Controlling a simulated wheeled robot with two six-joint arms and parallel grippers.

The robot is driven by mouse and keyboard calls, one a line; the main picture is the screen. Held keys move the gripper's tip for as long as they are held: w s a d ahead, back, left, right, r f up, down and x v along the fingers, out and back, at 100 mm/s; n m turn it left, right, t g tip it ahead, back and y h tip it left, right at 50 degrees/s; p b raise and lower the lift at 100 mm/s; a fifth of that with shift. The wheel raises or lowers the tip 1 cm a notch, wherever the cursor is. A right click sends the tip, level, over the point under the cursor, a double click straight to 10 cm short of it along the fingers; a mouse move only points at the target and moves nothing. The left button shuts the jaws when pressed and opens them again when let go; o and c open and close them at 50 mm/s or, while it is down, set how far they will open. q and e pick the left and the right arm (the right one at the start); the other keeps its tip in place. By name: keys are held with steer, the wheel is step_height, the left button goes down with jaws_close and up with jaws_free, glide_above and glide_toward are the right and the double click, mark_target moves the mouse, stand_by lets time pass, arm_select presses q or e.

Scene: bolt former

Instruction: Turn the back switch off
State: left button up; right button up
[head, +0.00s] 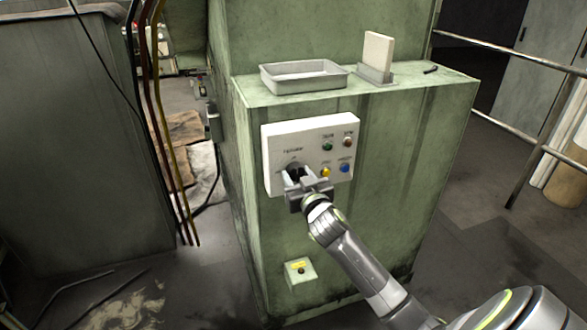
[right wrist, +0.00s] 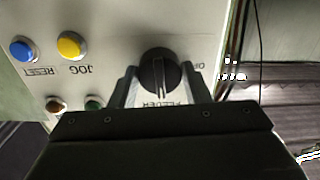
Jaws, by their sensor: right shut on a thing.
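A black rotary switch knob (head: 293,170) sits at the lower left of the white control panel (head: 282,138) on the green cabinet. In the right wrist view the knob (right wrist: 158,70) shows a light line on its face, roughly upright in the picture. Upside-down lettering by it seems to read "FEEDER", and a partly hidden mark lies to its right. My right gripper (head: 303,182) is at the panel, its fingers on both sides of the knob and shut on it. The fingers partly hide the knob in the head view. My left gripper is not in view.
Blue (head: 344,168), yellow (head: 326,171), green (head: 327,147) and red-brown (head: 348,142) buttons are right of the knob. A metal tray (head: 303,76) stands on the cabinet top. A grey box (head: 212,122) is on the cabinet's left side.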

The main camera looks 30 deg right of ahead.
steer(key=n+p, duration=0.2)
steer(key=n, duration=0.1)
steer(key=shift+r, duration=0.1)
steer(key=shift+n+p, duration=0.35)
steer(key=shift+n, duration=0.65)
steer(key=shift+n+p, duration=0.6)
steer(key=shift+n, duration=0.1)
steer(key=shift+n+p, duration=0.65)
steer(key=shift+n, duration=1.35)
steer(key=o, duration=1.2)
steer(key=shift+p+v, duration=0.9)
steer(key=shift+v, duration=3.1)
